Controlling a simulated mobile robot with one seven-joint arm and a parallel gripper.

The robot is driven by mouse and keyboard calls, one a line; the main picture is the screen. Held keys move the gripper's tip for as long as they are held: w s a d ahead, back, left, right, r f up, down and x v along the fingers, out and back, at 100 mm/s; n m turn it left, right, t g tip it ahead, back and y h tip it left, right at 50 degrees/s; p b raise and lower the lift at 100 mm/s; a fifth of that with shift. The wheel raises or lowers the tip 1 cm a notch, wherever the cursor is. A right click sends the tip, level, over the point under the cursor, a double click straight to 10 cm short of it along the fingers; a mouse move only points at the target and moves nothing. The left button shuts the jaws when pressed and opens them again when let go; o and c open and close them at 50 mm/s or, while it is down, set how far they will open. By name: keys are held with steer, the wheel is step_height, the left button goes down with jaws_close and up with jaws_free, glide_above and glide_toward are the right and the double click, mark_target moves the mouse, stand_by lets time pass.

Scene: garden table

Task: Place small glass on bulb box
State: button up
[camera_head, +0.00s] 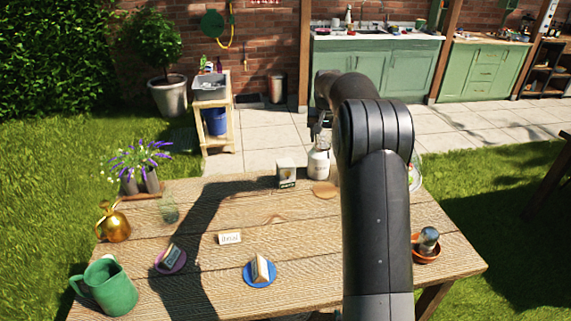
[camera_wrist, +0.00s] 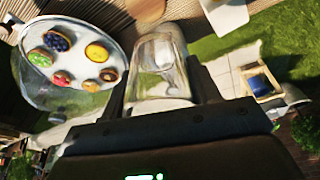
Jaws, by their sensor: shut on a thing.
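My gripper (camera_wrist: 165,100) is shut on a clear small glass (camera_wrist: 160,55), whose walls show between the two fingers in the wrist view. In the head view my gripper (camera_head: 321,126) is at the far side of the table, partly hidden by my arm, and the glass is hard to make out there. The bulb box (camera_head: 286,174), a small pale and dark carton, stands upright near the table's far edge. My gripper is above it and to its right.
A white bottle-like item (camera_head: 318,165) stands just right of the box, below my gripper. The table's middle is mostly clear.

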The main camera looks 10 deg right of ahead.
steer(key=shift+w+a+r, duration=0.1)
steer(key=shift+w+a, duration=0.15)
steer(key=shift+w, duration=0.25)
steer(key=shift+w+a, duration=0.25)
steer(key=shift+w, duration=0.2)
glide_toward(286, 160)
steer(key=shift+w+d+f, duration=0.35)
steer(key=shift+w+f, duration=0.15)
steer(key=shift+w, duration=0.1)
steer(key=shift+a+f, duration=0.1)
steer(key=shift+f, duration=1.95)
steer(key=shift+f, duration=0.15)
steer(key=o, duration=1.1)
steer(key=shift+c, duration=0.2)
